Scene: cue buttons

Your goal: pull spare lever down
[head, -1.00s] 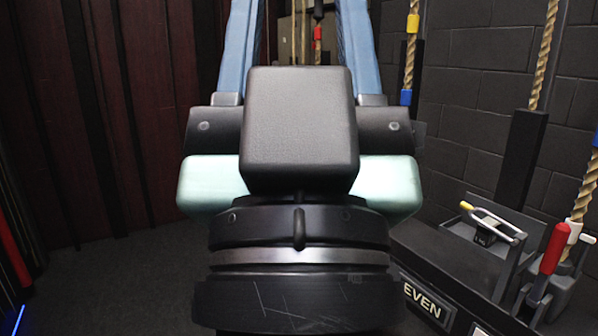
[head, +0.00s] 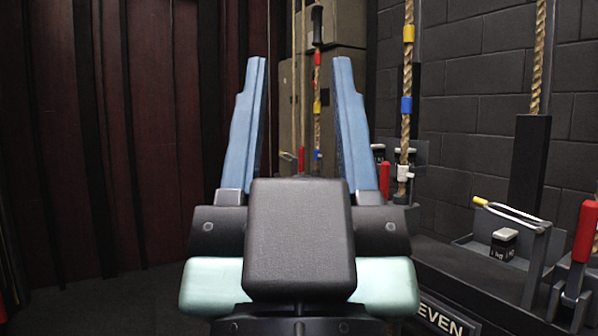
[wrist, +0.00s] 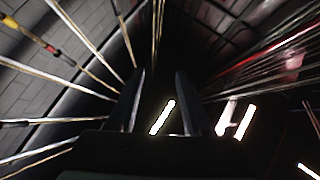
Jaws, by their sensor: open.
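Several red-handled levers stand along the rail on the right in the head view. The nearest red-handled lever (head: 585,232) is upright at the right edge. Another red-handled lever (head: 384,181) stands further back, just right of my right finger, and a small far red lever (head: 301,160) shows between my fingers. No label reading "spare" is legible, so I cannot tell which lever is the spare one. My gripper (head: 300,66) is open and empty, its blue fingers pointing up and away; it also shows in the wrist view (wrist: 160,74). My wrist hides part of the rail.
A yellow-tipped bar (head: 510,212) and a small dark block (head: 503,243) sit on the rail, above a sign ending in "EVEN" (head: 445,318). Ropes (head: 407,75) with coloured bands hang along the brick wall. Dark red curtains (head: 150,130) fill the left; floor before them is clear.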

